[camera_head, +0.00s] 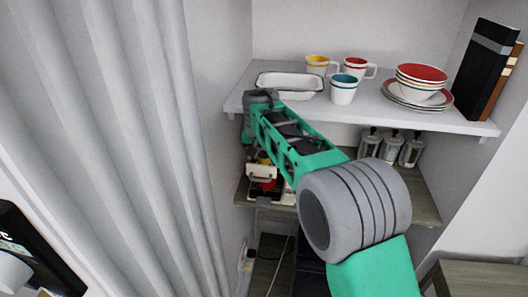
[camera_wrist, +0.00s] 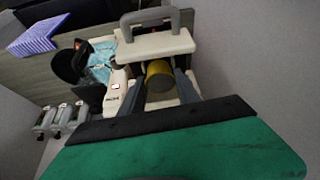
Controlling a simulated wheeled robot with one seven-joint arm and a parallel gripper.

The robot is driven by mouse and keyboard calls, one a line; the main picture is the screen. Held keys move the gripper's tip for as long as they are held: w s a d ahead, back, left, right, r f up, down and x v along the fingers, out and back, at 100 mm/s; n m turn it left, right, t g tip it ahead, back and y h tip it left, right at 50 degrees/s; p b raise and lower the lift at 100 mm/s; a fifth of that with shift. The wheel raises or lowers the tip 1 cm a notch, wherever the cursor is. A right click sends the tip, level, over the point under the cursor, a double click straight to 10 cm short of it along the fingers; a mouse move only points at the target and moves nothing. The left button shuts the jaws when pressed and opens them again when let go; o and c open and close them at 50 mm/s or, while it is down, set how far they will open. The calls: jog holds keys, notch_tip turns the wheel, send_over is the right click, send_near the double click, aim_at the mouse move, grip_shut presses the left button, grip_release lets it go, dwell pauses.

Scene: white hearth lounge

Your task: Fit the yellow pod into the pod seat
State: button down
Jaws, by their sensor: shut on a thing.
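In the wrist view, the yellow pod (camera_wrist: 158,75) is between the two dark fingers of my gripper (camera_wrist: 162,82), which is shut on it. A cream machine with a raised grey handle (camera_wrist: 150,17) is just beyond the pod. The pod is against or very near the machine's cream top part (camera_wrist: 152,46); I cannot tell if they touch. The pod seat itself cannot be made out. In the head view the cream machine (camera_head: 262,172) stands on the lower shelf, partly hidden by my arm.
The upper white shelf (camera_head: 440,122) holds a white tray (camera_head: 290,82), several mugs, stacked bowls (camera_head: 421,73) and books (camera_head: 486,70); my arm passes close to its left end. Several grey canisters (camera_head: 390,148) stand on the lower shelf. A grey curtain (camera_head: 130,120) hangs at left.

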jog(key=shift+s+f, duration=0.15)
jog(key=shift+f, duration=0.3)
jog(key=c, duration=1.2)
grip_release()
jog(key=shift+o, duration=1.6)
jog(key=shift+r, duration=0.1)
jog(key=d+b+v, duration=0.1)
jog(key=v, duration=1.1)
jog(key=s+d+f, duration=0.3)
jog(key=s+d, duration=0.7)
jog(key=s, duration=0.2)
jog(key=s+d+f+n+g, duration=0.1)
jog(key=s+d+f, duration=0.1)
jog(key=s+f, duration=0.8)
jog(key=s, duration=0.4)
jog(key=shift+d+f+y, duration=0.3)
jog(key=shift+d+f, duration=0.1)
